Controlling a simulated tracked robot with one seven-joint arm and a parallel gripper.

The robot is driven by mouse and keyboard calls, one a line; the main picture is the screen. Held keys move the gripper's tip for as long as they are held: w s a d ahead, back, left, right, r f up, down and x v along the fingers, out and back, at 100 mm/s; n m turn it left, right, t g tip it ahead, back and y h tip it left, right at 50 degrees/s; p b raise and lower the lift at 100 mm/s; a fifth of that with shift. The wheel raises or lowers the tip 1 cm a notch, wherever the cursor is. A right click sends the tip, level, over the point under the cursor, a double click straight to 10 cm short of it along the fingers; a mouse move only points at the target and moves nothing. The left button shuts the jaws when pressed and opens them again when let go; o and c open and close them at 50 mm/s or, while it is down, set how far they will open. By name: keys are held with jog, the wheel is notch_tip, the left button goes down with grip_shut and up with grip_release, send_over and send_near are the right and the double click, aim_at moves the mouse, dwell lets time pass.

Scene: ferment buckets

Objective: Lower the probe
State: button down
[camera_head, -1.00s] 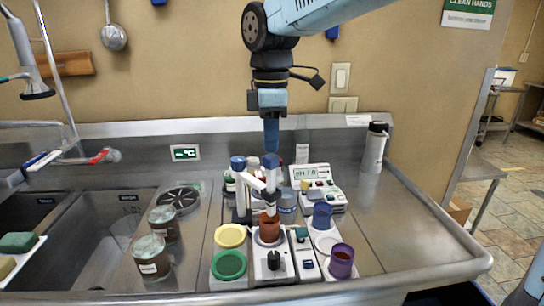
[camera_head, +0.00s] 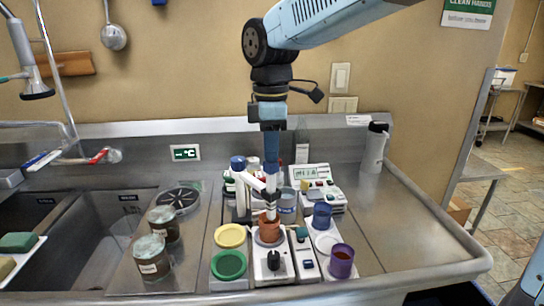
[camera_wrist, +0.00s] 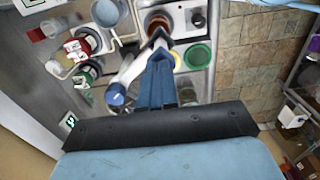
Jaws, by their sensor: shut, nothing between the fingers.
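The white probe arm (camera_head: 254,182) reaches from its stand with a blue knob (camera_head: 238,163). Its blue-topped probe head (camera_head: 271,184) is above the brown beaker (camera_head: 269,232), and the slim white probe (camera_head: 270,206) reaches down to the beaker's mouth; its tip is hidden. The beaker sits on a white stirrer (camera_head: 273,272) with a black dial. My gripper (camera_head: 271,170) is shut and empty, pointing down, with its tips at the top of the probe head; contact cannot be told. In the wrist view, the fingers (camera_wrist: 160,62) overlap the white arm (camera_wrist: 134,66).
Yellow (camera_head: 230,236) and green (camera_head: 229,265) lids lie left of the stirrer. A blue cup (camera_head: 322,216) and a purple cup (camera_head: 342,261) stand to its right, with a meter (camera_head: 318,182) behind. Two jars stand at left.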

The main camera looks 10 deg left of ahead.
aim_at(271, 165)
jog(key=shift+f, duration=2.05)
jog(key=shift+r, duration=2.5)
